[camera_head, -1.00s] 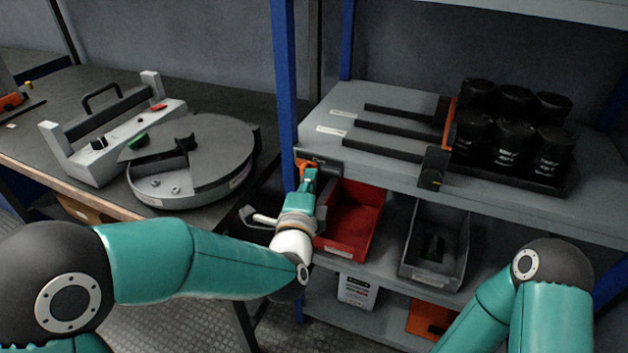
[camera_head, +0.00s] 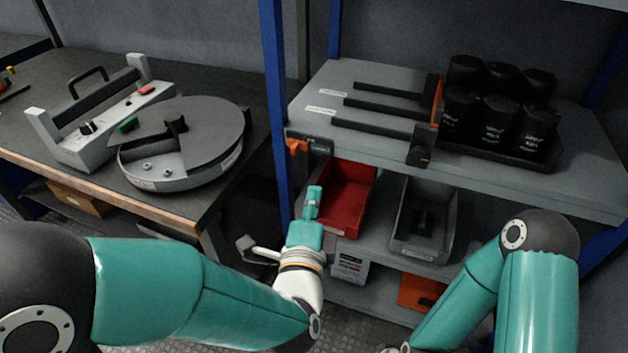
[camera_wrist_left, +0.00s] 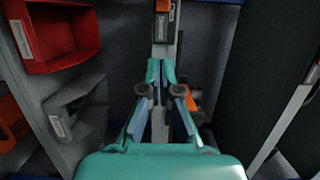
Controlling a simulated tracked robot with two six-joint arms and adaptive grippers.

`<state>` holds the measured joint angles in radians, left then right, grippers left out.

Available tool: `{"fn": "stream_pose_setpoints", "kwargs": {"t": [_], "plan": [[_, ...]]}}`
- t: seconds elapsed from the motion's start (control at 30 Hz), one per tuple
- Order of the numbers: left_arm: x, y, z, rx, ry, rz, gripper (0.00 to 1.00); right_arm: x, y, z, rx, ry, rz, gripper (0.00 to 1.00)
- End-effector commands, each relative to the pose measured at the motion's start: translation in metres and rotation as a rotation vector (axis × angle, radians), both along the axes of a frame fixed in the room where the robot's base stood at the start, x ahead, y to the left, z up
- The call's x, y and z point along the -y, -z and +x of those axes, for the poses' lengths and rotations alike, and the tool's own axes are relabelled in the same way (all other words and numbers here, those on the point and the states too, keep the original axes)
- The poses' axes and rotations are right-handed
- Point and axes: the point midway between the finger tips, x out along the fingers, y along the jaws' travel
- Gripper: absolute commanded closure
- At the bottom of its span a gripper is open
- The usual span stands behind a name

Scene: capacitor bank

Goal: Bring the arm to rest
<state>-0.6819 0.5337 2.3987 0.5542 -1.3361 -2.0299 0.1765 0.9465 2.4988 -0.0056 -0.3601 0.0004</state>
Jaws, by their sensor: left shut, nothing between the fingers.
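My left arm (camera_head: 190,290) comes in from the left. Its gripper (camera_head: 314,190) points away in front of the shelf's blue post and the red bin. The fingers are shut with nothing between them. The closed fingertips also show in the left wrist view (camera_wrist_left: 160,65), in front of a grey upright bar. My right arm (camera_head: 545,290) is bent at the right; its gripper is not in view.
A shelf (camera_head: 330,75) holds black cylinders (camera_head: 500,120). Below are a red bin (camera_head: 345,200) and a grey bin (camera_head: 420,240). An orange handle (camera_head: 297,147) sits by the blue post (camera_head: 272,100). A workbench (camera_head: 40,100) with a round device (camera_head: 180,140) stands left.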

Motion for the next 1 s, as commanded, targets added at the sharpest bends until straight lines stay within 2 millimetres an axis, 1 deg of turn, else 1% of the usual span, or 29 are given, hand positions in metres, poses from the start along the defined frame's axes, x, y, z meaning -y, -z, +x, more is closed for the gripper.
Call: {"fn": "stream_pose_setpoints", "kwargs": {"t": [0.03,0.17,0.57,0.67,0.77,0.87,0.97,1.0], "plan": [[0.0,0.0,-0.003,0.0,0.001,0.0,1.0,0.0,0.0,0.0,0.0,0.0,0.0,0.35],[-0.001,-0.001,-0.006,0.002,0.0,0.001,1.0,0.0,0.0,0.0,0.0,0.0,0.0,0.35],[-0.002,0.0,-0.006,0.001,-0.002,0.001,1.0,0.0,0.0,0.0,0.0,0.0,0.0,0.35],[-0.005,0.001,-0.004,-0.001,-0.009,0.0,1.0,0.0,0.0,0.0,0.0,0.0,0.0,0.35],[-0.02,0.008,0.003,-0.016,-0.041,0.004,1.0,0.0,0.0,0.0,0.0,0.0,0.0,0.35],[-0.048,0.032,0.016,-0.063,-0.104,0.018,1.0,0.0,0.0,0.0,0.0,0.0,0.0,0.35],[-0.091,0.072,0.029,-0.14,-0.193,0.045,1.0,0.0,0.0,0.0,0.0,0.0,0.0,0.35],[-0.111,0.093,0.032,-0.181,-0.226,0.059,1.0,0.0,0.0,0.0,0.0,0.0,0.0,0.35]]}}
